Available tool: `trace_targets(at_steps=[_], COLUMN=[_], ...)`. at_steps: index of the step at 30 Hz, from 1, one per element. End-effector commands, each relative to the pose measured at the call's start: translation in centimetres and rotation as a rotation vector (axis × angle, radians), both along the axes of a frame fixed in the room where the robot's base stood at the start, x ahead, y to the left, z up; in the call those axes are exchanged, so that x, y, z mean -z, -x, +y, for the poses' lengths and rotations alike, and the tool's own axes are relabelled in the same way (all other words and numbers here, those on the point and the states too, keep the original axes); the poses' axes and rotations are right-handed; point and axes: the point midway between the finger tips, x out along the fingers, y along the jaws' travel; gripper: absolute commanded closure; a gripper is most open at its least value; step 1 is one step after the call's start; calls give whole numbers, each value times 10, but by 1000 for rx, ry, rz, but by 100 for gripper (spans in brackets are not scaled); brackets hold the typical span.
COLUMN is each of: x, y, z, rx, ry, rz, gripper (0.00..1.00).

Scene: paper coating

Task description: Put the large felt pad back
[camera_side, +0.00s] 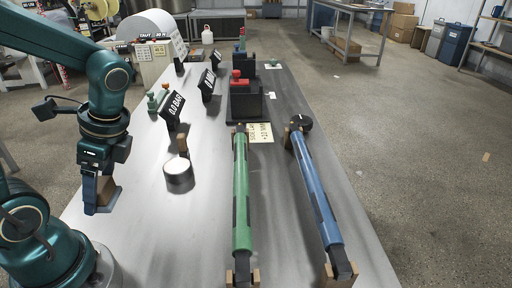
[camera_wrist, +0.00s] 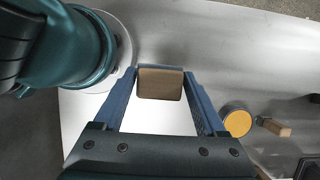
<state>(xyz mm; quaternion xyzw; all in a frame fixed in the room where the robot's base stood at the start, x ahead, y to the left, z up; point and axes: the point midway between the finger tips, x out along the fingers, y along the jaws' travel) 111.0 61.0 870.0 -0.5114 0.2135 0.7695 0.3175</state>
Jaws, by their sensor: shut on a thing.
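My gripper (camera_side: 99,203) hangs over the left edge of the table in the side view, pointing down. It is shut on a tan block (camera_side: 107,192), which looks like the large felt pad. In the wrist view the pad (camera_wrist: 160,83) sits between the blue fingertips of my gripper (camera_wrist: 162,76), with its tan face showing and a dark blue strip along its far edge. The pad is clear of the other things on the table. I cannot tell its exact height above the surface.
A metal can (camera_side: 179,178) stands right of my gripper, with a small wooden block (camera_side: 183,146) behind it. A green roller (camera_side: 241,195) and a blue roller (camera_side: 316,195) lie on wooden supports. Black signs (camera_side: 171,109) stand farther back. Bare metal table lies between gripper and can.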

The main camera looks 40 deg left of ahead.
Motion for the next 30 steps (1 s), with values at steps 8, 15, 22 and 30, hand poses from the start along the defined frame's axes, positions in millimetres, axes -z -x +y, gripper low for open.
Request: trace_targets(at_steps=[8,15,22,30], x=[29,49,62,91], y=[-19,-33,-34,-34], z=[-45,-74,-79,-79], rx=[12,4,0,1], ry=[1,-1,-2,0], rz=[8,2,5,2], gripper=[78,78,78,78])
